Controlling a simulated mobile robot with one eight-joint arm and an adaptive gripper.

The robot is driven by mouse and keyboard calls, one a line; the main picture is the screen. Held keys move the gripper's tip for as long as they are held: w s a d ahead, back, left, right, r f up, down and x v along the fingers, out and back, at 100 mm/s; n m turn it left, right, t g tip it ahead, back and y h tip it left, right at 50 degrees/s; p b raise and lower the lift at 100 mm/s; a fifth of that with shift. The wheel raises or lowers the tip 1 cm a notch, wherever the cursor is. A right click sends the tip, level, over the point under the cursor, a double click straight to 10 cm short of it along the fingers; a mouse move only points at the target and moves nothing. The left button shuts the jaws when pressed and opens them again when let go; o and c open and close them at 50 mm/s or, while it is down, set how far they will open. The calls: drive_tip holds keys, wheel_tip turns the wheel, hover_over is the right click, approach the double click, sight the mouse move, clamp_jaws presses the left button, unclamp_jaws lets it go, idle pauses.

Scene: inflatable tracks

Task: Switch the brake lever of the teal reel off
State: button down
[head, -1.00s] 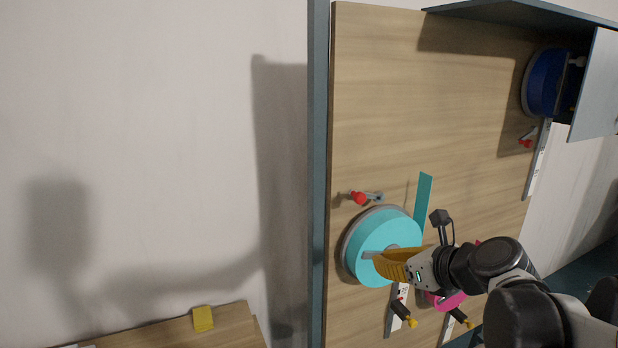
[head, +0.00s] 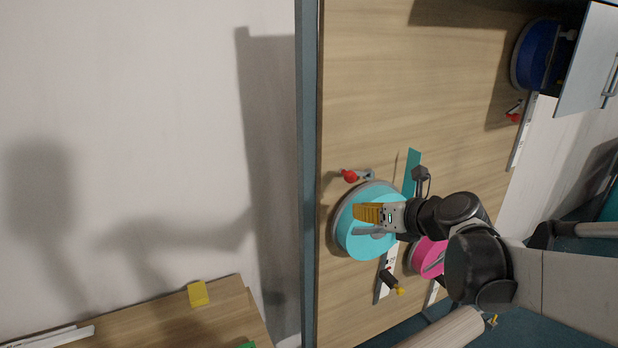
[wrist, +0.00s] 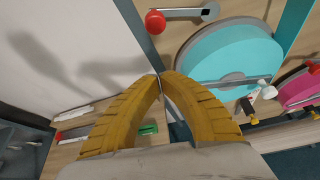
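The teal reel (head: 355,242) is a round disc on the wooden board, with a grey bar across its face; it also shows in the wrist view (wrist: 225,50). Its brake lever, a grey arm with a red knob (head: 350,176), sits just above the reel. In the wrist view the red knob (wrist: 155,22) is at the lever's left end and the grey pivot at its right. My gripper (head: 358,212), with yellow ribbed fingers, is in front of the reel's upper part, below the knob and apart from it. In the wrist view its fingertips (wrist: 161,76) meet with nothing between them.
A pink reel (head: 428,255) is at the lower right, partly behind my arm. A blue reel (head: 537,55) is at the upper right beside a grey cabinet door (head: 590,60). A yellow-tipped lever (head: 390,280) is below the teal reel. The board's left edge is close to the red knob.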

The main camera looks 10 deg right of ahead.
drive_tip(key=w+a+r+p, duration=0.1)
drive_tip(key=w+p, duration=0.1)
drive_tip(key=w, duration=0.3)
drive_tip(key=shift+w+a+r, duration=0.15)
drive_tip(key=shift+w+a, duration=0.1)
drive_tip(key=shift+w, duration=0.1)
drive_tip(key=shift+s+r, duration=0.1)
drive_tip(key=shift+d, duration=0.15)
